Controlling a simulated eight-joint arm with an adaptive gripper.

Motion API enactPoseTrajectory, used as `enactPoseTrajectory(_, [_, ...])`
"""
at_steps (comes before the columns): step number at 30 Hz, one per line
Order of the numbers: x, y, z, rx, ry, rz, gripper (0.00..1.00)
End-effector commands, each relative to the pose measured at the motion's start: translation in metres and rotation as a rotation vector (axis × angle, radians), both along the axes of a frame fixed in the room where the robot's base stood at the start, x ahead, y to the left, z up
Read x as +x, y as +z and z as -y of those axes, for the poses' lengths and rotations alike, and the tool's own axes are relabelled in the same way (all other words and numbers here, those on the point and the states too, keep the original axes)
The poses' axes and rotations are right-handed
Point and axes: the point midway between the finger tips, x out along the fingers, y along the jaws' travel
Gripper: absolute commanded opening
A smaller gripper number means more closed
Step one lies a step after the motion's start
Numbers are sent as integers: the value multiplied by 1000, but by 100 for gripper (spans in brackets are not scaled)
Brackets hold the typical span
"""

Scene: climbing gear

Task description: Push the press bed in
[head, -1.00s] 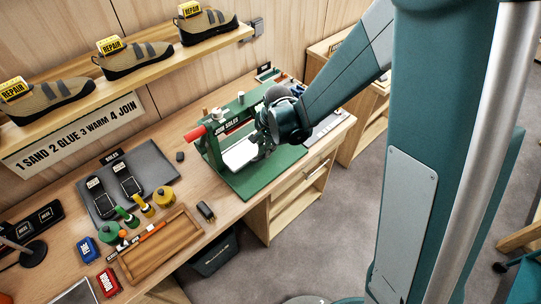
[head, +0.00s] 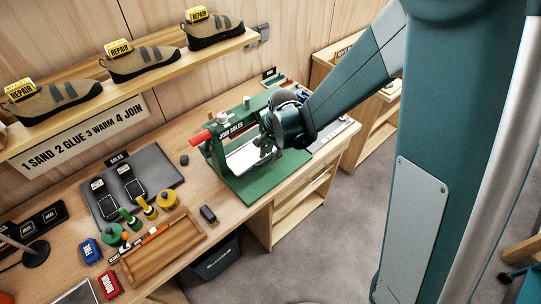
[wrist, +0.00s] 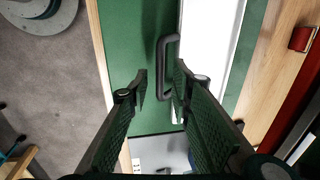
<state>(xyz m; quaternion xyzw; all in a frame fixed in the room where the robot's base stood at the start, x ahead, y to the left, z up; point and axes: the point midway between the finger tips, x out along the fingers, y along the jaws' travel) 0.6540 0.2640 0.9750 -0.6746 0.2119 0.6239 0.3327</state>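The green press (head: 232,133) stands on a green base at the right end of the bench. Its pale press bed (head: 243,156) shows low in the frame, partly hidden by the arm in the head view. In the wrist view the bed (wrist: 206,40) is a white strip with a dark bar handle (wrist: 163,70) along its left edge. My gripper (wrist: 160,72) is open, its fingertips on either side of the handle in the picture. I cannot tell whether they touch it. In the head view my gripper (head: 266,148) is small and mostly hidden at the press.
A red lever grip (head: 200,139) sticks out left of the press. A dark mat (head: 160,172) with soles, glue bottles and a wooden tray (head: 162,252) lie to the left. Shoes stand on the shelf (head: 115,80) above.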

Motion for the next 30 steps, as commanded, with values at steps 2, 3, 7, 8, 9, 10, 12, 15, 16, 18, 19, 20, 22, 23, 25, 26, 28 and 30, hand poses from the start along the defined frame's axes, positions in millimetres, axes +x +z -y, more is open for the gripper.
enactPoseTrajectory(2, [-1,5,1,0,0,0,22])
enactPoseTrajectory(3, [-1,7,1,0,0,0,22])
enactPoseTrajectory(7, [-3,17,2,0,0,0,22])
enactPoseTrajectory(8, [-3,20,3,0,0,0,22])
enactPoseTrajectory(9, [-3,24,3,0,0,0,22])
enactPoseTrajectory(10, [-3,27,4,0,0,0,22])
enactPoseTrajectory(12, [-5,34,5,0,0,0,22])
enactPoseTrajectory(15, [-6,43,6,0,0,0,22])
enactPoseTrajectory(16, [-6,47,6,0,0,0,22])
enactPoseTrajectory(18, [-7,54,7,0,0,0,22])
enactPoseTrajectory(19, [-8,56,7,0,0,0,22])
enactPoseTrajectory(20, [-8,60,8,0,0,0,22])
enactPoseTrajectory(22, [-9,67,9,0,0,0,22])
enactPoseTrajectory(23, [-10,70,9,0,0,0,22])
enactPoseTrajectory(25, [-10,77,10,0,0,0,22])
enactPoseTrajectory(26, [-10,80,10,0,0,0,22])
enactPoseTrajectory(28, [-12,87,12,0,0,0,22])
enactPoseTrajectory(30, [-12,93,12,0,0,0,22])
